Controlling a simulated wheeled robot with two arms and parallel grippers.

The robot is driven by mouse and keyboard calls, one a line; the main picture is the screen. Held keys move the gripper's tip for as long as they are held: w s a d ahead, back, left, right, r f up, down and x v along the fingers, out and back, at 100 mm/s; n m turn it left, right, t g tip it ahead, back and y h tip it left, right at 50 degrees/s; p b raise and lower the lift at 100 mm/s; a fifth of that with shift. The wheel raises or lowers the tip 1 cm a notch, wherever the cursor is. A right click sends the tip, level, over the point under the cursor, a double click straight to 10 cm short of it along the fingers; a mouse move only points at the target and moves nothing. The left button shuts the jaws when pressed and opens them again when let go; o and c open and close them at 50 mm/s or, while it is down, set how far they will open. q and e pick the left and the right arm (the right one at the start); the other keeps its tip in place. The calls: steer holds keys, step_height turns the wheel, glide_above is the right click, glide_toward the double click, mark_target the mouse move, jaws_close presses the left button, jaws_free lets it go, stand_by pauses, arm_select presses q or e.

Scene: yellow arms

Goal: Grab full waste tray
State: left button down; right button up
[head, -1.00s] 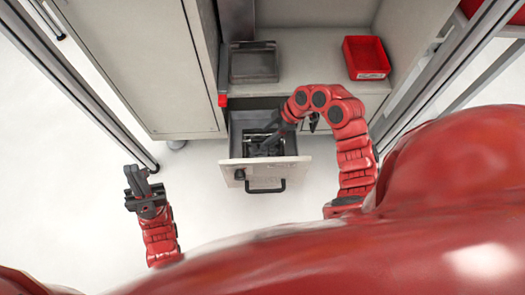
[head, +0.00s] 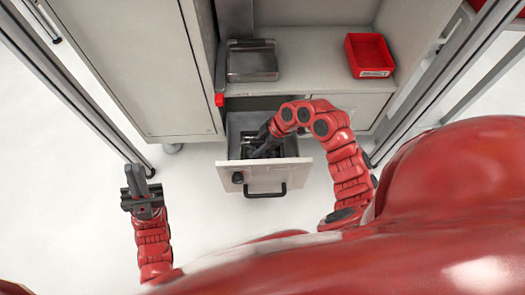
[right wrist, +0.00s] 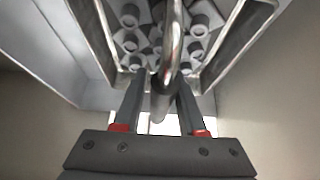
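The waste tray (right wrist: 108,62) sits inside the open drawer (head: 230,170). In the right wrist view it is a metal-rimmed tray holding several grey cup-like pieces (right wrist: 197,25). A shiny curved metal handle (right wrist: 172,50) rises from it towards the camera. My right gripper (right wrist: 162,92) reaches down into the drawer, with its fingers apart on either side of the handle. Small gaps show beside the handle. In the head view my right gripper (head: 252,150) hides much of the tray. My left gripper (head: 137,172) is away from the drawer; its finger gap is unclear.
The drawer front has a black handle (head: 265,190). A metal tray (head: 252,62) and a red bin (head: 370,55) stand on the counter above. A tall cabinet (head: 140,70) is at the left, and metal frame posts flank the station. The floor in front is clear.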

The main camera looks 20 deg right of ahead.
jaws_close()
stand_by(1.1)
